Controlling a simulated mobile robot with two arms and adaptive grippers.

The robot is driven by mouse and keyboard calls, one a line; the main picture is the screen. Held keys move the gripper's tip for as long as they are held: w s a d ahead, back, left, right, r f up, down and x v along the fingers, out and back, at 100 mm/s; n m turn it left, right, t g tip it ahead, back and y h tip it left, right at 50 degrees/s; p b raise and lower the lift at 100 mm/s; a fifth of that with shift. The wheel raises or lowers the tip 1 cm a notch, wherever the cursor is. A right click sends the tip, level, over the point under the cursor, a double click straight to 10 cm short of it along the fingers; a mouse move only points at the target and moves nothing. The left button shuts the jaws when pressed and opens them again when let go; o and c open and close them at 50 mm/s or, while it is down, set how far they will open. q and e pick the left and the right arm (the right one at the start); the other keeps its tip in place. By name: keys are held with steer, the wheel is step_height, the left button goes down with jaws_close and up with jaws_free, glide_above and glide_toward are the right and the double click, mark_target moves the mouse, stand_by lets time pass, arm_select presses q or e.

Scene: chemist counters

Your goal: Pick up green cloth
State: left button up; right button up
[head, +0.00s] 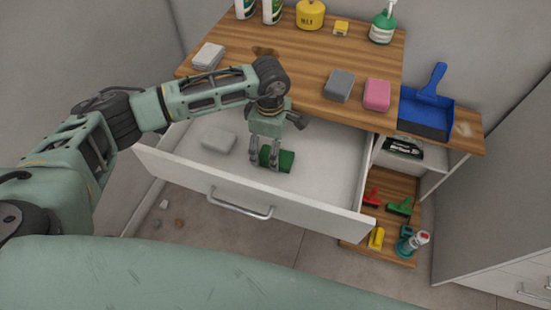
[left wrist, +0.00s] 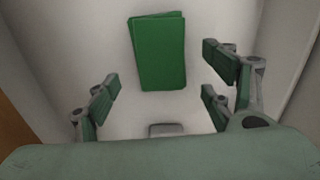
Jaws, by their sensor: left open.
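The green cloth (head: 286,161) lies folded on the floor of the open white drawer (head: 335,180). In the left wrist view the cloth (left wrist: 158,52) is a flat green rectangle near the top middle, ahead of the fingers and apart from them. My left gripper (head: 264,163) reaches down into the drawer, its fingers beside the cloth and partly hiding it in the head view. The gripper (left wrist: 160,90) is open with nothing between its fingers. My right gripper is in neither view.
A light grey block (head: 219,140) lies in the drawer left of the gripper. The wooden counter top (head: 300,60) overhangs the drawer's back, with a grey sponge (head: 339,85) and pink sponge (head: 377,94) near its edge. Drawer walls enclose the gripper.

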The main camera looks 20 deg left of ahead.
arm_select(q)
step_height(320, 180, down, 3)
steer(key=shift+r+b, duration=0.1)
steer(key=shift+b, duration=0.45)
steer(key=c, duration=1.1)
steer(key=shift+r, duration=0.1)
step_height(320, 180, up, 4)
steer(key=p, duration=0.2)
steer(key=shift+r+p, duration=0.25)
steer(key=shift+p, duration=0.15)
steer(key=s+d+r, duration=0.1)
steer(key=d+r, duration=0.1)
steer(key=d, duration=0.1)
steer(key=s+d+r+p, duration=0.1)
steer(key=d+r, duration=0.1)
steer(key=d, duration=0.2)
steer(key=s+d+r+p, duration=0.1)
steer(key=d+r, duration=0.1)
steer(key=d, duration=0.2)
steer(key=shift+s+d+r, duration=0.1)
steer(key=shift+s+r, duration=0.1)
steer(key=shift+s, duration=0.1)
